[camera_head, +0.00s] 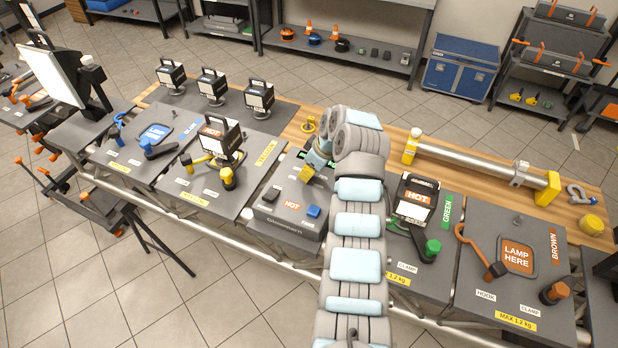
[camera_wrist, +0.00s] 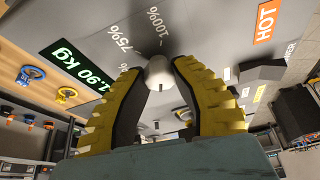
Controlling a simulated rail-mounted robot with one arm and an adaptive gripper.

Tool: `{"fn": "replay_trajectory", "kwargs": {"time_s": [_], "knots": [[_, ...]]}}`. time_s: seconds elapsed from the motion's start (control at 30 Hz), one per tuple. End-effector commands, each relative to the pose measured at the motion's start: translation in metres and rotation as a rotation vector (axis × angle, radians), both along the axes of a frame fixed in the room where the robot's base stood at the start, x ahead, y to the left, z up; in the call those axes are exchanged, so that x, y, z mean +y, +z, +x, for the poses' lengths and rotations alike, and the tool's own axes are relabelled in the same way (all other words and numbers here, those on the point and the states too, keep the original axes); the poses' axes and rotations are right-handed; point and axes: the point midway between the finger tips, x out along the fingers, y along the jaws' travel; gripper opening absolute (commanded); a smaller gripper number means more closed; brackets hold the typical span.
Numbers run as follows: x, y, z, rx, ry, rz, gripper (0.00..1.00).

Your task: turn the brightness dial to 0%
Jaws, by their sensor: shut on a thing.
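The brightness dial (camera_wrist: 160,72) shows in the wrist view as a pale round knob between my two yellow ribbed fingertips. My gripper (camera_wrist: 153,70) is shut on it. The labels "75%" and "100%" are printed on the grey panel just above the dial; other marks are hidden or out of view. In the camera_head view my gripper (camera_head: 307,173) is over the grey control box (camera_head: 268,222), at its back right part. There the gripper and arm hide the dial, and I cannot tell which value it points to.
A black lamp (camera_head: 222,138) stands to the left, another lamp (camera_head: 415,199) to the right.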

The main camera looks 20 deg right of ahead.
Motion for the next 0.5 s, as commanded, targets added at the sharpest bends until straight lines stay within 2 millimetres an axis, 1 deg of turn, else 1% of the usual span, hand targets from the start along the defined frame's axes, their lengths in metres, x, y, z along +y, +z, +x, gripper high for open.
{"fn": "replay_trajectory", "kwargs": {"time_s": [0.03,0.2,0.5], "knots": [[-0.0008,-0.0062,0.0002,0.001,0.026,0.0,0.0],[-0.0012,-0.0064,-0.0001,0.003,0.119,0.001,0.0],[-0.0005,-0.0055,0.0001,0.004,0.236,0.0,0.0]]}}
